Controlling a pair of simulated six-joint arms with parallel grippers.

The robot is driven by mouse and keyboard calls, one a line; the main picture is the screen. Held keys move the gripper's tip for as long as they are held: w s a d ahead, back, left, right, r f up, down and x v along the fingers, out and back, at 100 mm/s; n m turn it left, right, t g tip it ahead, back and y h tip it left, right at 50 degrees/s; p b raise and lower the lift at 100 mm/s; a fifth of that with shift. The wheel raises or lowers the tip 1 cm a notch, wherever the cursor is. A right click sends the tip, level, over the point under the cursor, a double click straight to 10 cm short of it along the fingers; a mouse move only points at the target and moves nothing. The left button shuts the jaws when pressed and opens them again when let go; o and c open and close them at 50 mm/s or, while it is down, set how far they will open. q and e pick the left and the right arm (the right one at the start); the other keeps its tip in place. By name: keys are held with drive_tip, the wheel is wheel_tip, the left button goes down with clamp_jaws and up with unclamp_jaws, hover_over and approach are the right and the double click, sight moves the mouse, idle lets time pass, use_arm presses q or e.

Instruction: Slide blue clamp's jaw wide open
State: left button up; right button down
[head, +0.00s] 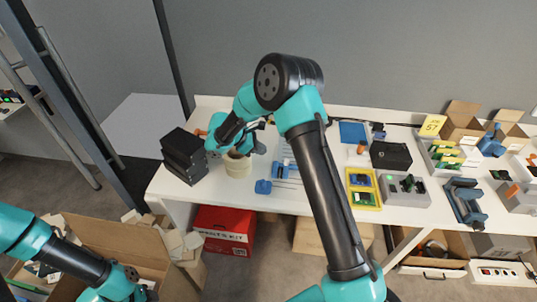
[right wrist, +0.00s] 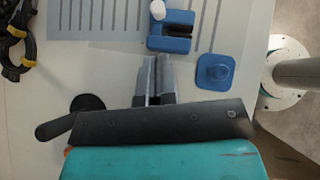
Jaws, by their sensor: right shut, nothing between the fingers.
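A blue block with a white knob (right wrist: 171,32), which looks like part of the blue clamp, lies on a pale striped plate at the top middle of the right wrist view. It also shows in the head view (head: 279,171). A separate blue piece with a round top (right wrist: 215,71) lies to its right, close to the table's front edge. My right gripper (right wrist: 155,62) is shut and empty, its fingertips just below the knobbed block in that view; I cannot tell whether they touch. My left arm is at the lower left of the head view; its fingers are not visible.
A yellow tray (head: 363,206) and a grey box (head: 405,190) are to the right.

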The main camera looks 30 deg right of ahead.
sight(284, 163)
drive_tip(key=x, duration=0.9)
drive_tip(key=shift+d+f, duration=0.1)
drive_tip(key=shift+d, duration=0.05)
drive_tip(key=shift+s, duration=0.1)
